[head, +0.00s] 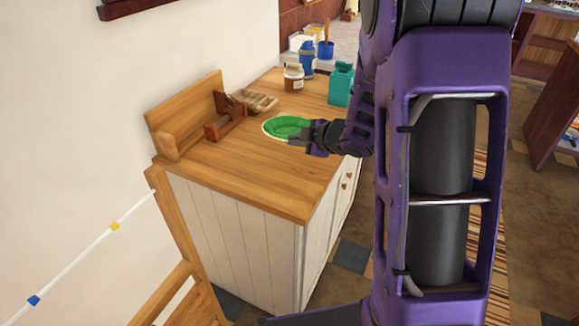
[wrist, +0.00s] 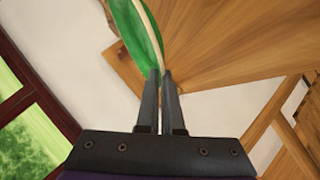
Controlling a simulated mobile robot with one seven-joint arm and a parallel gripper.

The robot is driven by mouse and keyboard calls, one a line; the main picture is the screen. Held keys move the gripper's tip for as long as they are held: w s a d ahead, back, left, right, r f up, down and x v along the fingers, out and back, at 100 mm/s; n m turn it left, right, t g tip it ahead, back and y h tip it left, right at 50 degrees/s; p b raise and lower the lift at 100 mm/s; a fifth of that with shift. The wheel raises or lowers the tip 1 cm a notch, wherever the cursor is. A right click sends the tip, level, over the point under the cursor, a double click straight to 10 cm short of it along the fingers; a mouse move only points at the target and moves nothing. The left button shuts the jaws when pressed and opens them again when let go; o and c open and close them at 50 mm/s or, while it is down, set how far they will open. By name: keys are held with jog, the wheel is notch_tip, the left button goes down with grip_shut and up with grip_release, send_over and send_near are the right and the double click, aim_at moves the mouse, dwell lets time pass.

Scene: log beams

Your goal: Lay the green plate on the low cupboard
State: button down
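The green plate (head: 284,126) has a pale rim and appears roughly level at the middle of the low cupboard's wooden top (head: 245,170). I cannot tell whether it touches the wood. My gripper (head: 303,138) is at the plate's right edge. In the wrist view the plate (wrist: 138,35) is seen nearly edge-on, and its rim runs down between the two fingertips (wrist: 162,75), which are closed on it. The wooden top also shows in the wrist view (wrist: 225,45). The cupboard has white panelled sides.
A wooden rack (head: 185,115) and a brown holder (head: 224,118) stand left of the plate. A brown jar (head: 294,77), a blue bottle (head: 307,58) and a teal container (head: 341,84) stand behind it. The cupboard's near top is clear. A wooden chair (head: 175,225) stands at the front left.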

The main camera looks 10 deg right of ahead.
jog(key=s+f+n+y, duration=0.1)
jog(key=n, duration=0.1)
jog(key=n+b, duration=0.1)
send_over(296, 186)
notch_tip(296, 186, down, 6)
jog(key=shift+r, duration=0.1)
jog(key=shift+f+b, duration=0.6)
jog(key=shift+f, duration=1.8)
jog(key=c, duration=1.3)
grip_release()
jog(key=shift+c, duration=0.2)
jog(key=p+v, duration=0.1)
jog(key=v, duration=1.1)
jog(key=shift+d, duration=0.2)
